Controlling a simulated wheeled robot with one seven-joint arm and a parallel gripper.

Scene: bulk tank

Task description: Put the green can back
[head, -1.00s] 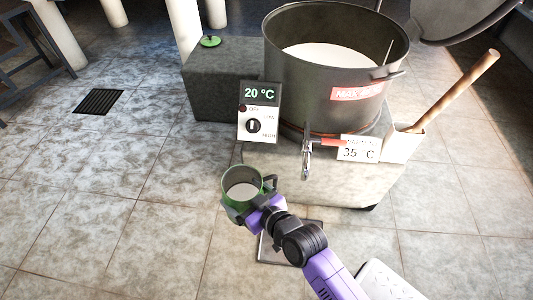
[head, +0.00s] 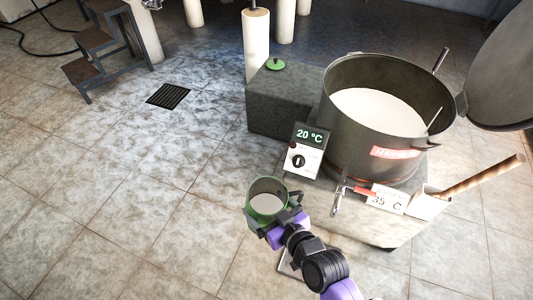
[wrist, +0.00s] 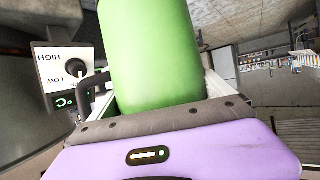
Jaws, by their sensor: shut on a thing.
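The green can (head: 267,206) is held upright in my gripper (head: 277,222), with pale liquid inside and no lid on it. In the wrist view the green can (wrist: 152,50) fills the middle, with its dark handle at its left, and my gripper (wrist: 160,118) is shut on it. The can is in the air in front of the tank stand, left of the tap. A small round green lid (head: 276,64) lies on the dark grey block (head: 262,110) behind. What is under the can is partly hidden by my arm.
The large tank (head: 345,130) holds white liquid and stands at the right. A control box (head: 304,150) reads 20 °C. A tap (head: 340,195) with a red handle, a 35 C sign (head: 386,200) and a paddle (head: 485,174) are beside it. The floor at left is clear around a drain (head: 168,95).

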